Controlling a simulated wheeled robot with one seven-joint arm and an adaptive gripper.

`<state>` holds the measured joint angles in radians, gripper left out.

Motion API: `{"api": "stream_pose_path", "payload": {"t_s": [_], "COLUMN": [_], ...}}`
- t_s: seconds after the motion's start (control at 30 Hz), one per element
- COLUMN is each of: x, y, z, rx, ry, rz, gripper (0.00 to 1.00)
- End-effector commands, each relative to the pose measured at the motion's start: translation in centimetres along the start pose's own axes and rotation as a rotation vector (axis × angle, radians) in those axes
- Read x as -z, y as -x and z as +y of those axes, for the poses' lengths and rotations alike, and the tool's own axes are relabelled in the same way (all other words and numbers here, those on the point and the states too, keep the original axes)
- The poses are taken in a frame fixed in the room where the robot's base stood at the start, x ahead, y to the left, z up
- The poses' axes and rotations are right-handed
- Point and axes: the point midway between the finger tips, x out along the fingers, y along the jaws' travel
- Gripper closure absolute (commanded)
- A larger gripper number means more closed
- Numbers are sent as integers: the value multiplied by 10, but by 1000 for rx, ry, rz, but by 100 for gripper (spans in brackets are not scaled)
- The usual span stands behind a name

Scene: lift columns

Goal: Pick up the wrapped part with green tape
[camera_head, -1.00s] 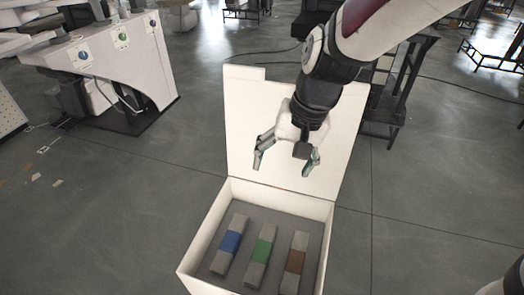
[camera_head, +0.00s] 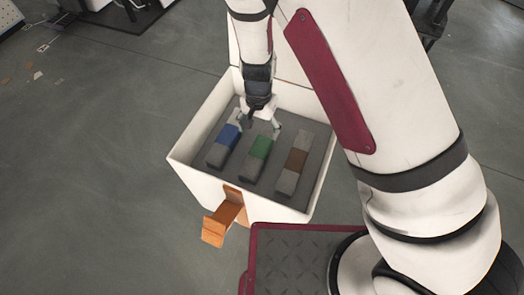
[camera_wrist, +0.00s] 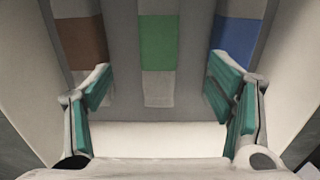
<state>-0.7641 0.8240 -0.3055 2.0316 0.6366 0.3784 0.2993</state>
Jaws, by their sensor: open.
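The wrapped part with green tape (camera_head: 260,147) is a grey bar with a green band. It lies in the white box between two similar bars, and it also shows in the wrist view (camera_wrist: 158,45), centred between the fingers. My gripper (camera_head: 259,127) is open and empty inside the box, by the far end of the green-taped part. In the wrist view the spread teal-padded fingers of my gripper (camera_wrist: 164,90) have the green-taped part's end between them in the picture. How high the fingertips are above it I cannot tell.
The blue-taped part (camera_head: 229,135) lies to the left and the brown-taped part (camera_head: 297,161) to the right in the head view. The white box (camera_head: 187,172) has raised walls and an upright lid behind. An orange latch (camera_head: 222,221) hangs open at its front.

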Motion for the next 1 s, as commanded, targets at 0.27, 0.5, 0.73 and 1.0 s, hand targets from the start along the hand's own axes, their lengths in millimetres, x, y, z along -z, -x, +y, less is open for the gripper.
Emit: {"api": "stream_pose_path", "payload": {"t_s": [0.27, 0.5, 0.73, 1.0], "x": [0, 0, 2, 3], "y": [-54, -70, -87, -120], "z": [1, 0, 2, 3], "rx": [-1, 1, 0, 0], "ry": [-1, -1, -1, -1], "rz": [-2, -1, -2, -1], "gripper": [25, 25, 25, 25]}}
